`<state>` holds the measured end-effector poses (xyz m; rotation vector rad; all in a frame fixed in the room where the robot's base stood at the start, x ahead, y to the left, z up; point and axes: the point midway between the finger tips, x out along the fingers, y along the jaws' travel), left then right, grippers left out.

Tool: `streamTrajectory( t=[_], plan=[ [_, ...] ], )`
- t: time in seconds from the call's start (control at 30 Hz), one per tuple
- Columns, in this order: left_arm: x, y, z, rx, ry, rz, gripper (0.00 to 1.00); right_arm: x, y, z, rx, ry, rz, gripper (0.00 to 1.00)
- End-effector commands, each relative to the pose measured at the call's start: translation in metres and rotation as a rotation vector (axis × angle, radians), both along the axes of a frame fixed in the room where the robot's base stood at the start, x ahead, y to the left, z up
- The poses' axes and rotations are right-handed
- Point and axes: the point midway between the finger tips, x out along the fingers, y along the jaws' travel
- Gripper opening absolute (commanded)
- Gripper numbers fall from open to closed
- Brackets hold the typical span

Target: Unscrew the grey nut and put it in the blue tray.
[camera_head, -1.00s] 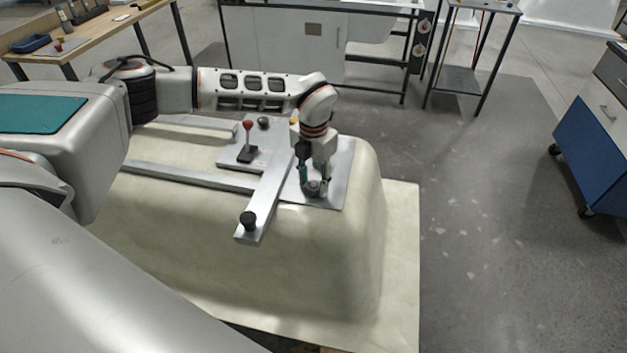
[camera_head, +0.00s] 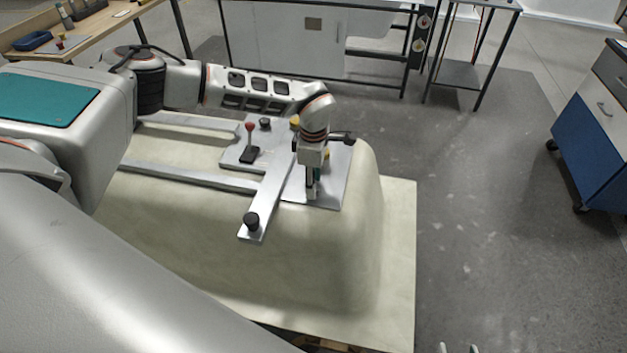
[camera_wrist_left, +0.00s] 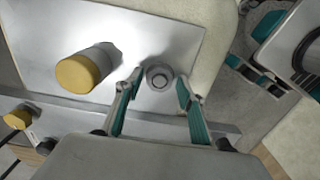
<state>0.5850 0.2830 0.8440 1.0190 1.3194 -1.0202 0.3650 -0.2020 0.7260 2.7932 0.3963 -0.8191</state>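The grey nut (camera_wrist_left: 159,76) sits on the metal plate between the fingers of my left gripper (camera_wrist_left: 160,80) in the left wrist view. Narrow gaps seem to show on both sides, so this gripper looks open around it. In the head view my left gripper (camera_head: 313,190) points down at the plate, and the nut is mostly hidden by it. My right gripper's fingertips (camera_head: 459,348) just enter the bottom edge of the head view, spread apart and empty. The blue tray (camera_head: 33,41) lies on the wooden bench at the upper left, far from both grippers.
The pale tub shell (camera_head: 330,270) carries a metal frame (camera_head: 190,175) with a red-knobbed lever (camera_head: 250,140) and a black knob (camera_head: 251,221). A yellow knob (camera_wrist_left: 85,72) stands left of the nut. A blue cabinet (camera_head: 592,160) stands at right; the floor before it is clear.

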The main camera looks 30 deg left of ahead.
Motion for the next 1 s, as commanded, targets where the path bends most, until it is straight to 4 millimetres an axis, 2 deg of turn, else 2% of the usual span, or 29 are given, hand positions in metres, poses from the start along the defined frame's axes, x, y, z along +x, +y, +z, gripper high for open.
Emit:
streamTrajectory(
  t=[0.17,0.2,0.3,0.33,0.57,1.0],
  plan=[
    [0.0001,-0.0002,0.0002,0.000,0.000,-0.004,0.39,-0.0006,-0.0001,-0.0013,-0.001,0.003,0.000,0.40],
    [0.0001,-0.0002,0.0002,0.000,0.000,-0.004,0.33,-0.0007,-0.0002,-0.0016,-0.001,0.003,0.000,0.40],
    [0.0001,-0.0002,0.0002,0.000,0.000,-0.003,0.07,-0.0010,-0.0002,-0.0021,-0.001,0.004,0.000,0.40],
    [0.0000,-0.0001,0.0002,0.000,0.000,-0.003,0.04,-0.0010,-0.0002,-0.0021,-0.001,0.004,0.000,0.40],
    [-0.0002,-0.0001,0.0000,0.000,0.000,0.059,0.01,-0.0010,-0.0002,-0.0022,-0.001,0.004,0.000,0.40],
    [-0.0004,0.0000,-0.0002,0.001,0.001,0.633,0.01,-0.0008,-0.0002,-0.0027,-0.001,0.004,0.000,0.40]
  ],
)
